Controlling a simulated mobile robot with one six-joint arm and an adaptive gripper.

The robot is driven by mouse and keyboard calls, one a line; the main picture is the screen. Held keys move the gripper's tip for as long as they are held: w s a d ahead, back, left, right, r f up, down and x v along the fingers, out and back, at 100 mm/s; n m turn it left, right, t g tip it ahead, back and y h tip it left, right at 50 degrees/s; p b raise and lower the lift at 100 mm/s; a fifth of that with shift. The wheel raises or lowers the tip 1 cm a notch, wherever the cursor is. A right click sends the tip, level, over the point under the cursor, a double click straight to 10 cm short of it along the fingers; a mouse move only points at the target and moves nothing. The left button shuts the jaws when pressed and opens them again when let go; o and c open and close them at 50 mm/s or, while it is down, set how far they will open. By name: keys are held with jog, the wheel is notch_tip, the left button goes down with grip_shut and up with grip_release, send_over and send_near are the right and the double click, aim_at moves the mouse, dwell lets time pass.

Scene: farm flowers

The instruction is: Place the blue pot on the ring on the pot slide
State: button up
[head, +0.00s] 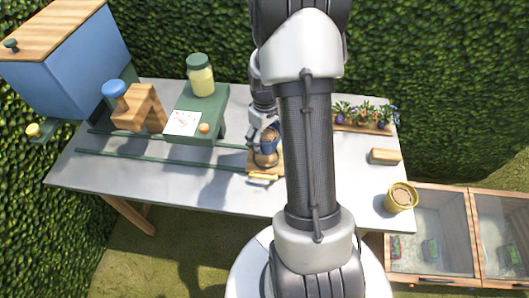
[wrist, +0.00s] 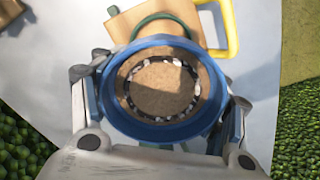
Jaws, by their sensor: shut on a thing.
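The blue pot (wrist: 165,131), filled with brown soil, is between the fingers of my gripper (wrist: 160,100), which is shut on it. In the head view the blue pot (head: 269,144) is over the wooden pot slide (head: 252,168), partly hidden by my arm. In the wrist view the slide (wrist: 125,22) lies beyond the pot, with a yellow handle (wrist: 232,30). Part of the green ring (wrist: 160,17) shows past the pot's far rim; the pot hides most of it. Whether the pot touches the slide is unclear.
Green rails (head: 165,158) run left from the slide across the grey table (head: 225,190). A green stand (head: 190,110) with a jar, a wooden block and a blue bin are on the left. A yellow pot (head: 401,197), a flower tray (head: 365,126) and a wooden block (head: 384,156) are right.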

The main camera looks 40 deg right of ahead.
aim_at(264, 156)
jog(key=shift+f+b, duration=0.8)
jog(key=shift+f, duration=2.05)
jog(key=shift+f, duration=0.1)
jog(key=o, duration=1.3)
notch_tip(264, 156, up, 12)
jog(key=p, duration=0.3)
jog(key=shift+p, duration=0.35)
jog(key=a+r+t, duration=0.1)
jog(key=a+r, duration=0.6)
jog(key=r, duration=0.2)
jog(key=s+a+r+t, duration=0.1)
jog(key=s+a+r, duration=0.5)
jog(key=s+a, duration=0.1)
jog(key=s+a+r+m+t, duration=0.1)
jog(key=s+a+r+t, duration=0.1)
jog(key=s+a+r, duration=0.4)
jog(key=s+a, duration=0.2)
jog(key=a, duration=0.1)
jog(key=shift+s+a+t, duration=0.25)
jog(key=shift+a+t, duration=0.05)
jog(key=shift+a, duration=0.05)
jog(key=shift+r, duration=0.1)
